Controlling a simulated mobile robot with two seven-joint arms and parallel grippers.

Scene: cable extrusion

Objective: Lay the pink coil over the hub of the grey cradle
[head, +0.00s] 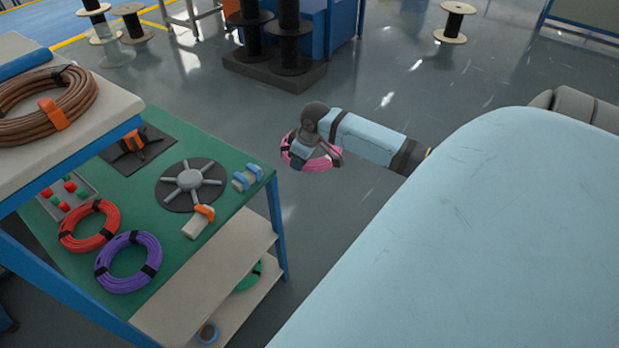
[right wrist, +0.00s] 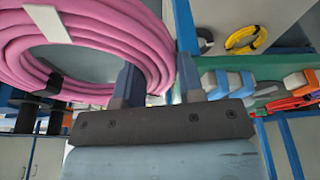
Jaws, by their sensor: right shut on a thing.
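The pink coil (head: 318,165) hangs in the air over the floor, to the right of the green bench. In the right wrist view the coil (right wrist: 105,18) fills the upper left, with white and black ties. My right gripper (head: 309,150) is shut on its rim; the fingers (right wrist: 158,78) sit on either side of the strands. The grey cradle (head: 190,179) is a hub with several spokes on a dark round base on the green bench top, left of my right gripper. Its hub is bare. My left gripper is not in view.
The green bench top (head: 172,238) also holds a red coil (head: 68,240), a purple coil (head: 102,270), blue-and-grey clamps (head: 247,177), an orange-and-grey tool (head: 199,221) and a dark cradle with orange (head: 131,142). A raised shelf (head: 105,118) with a brown coil (head: 30,128) stands left.

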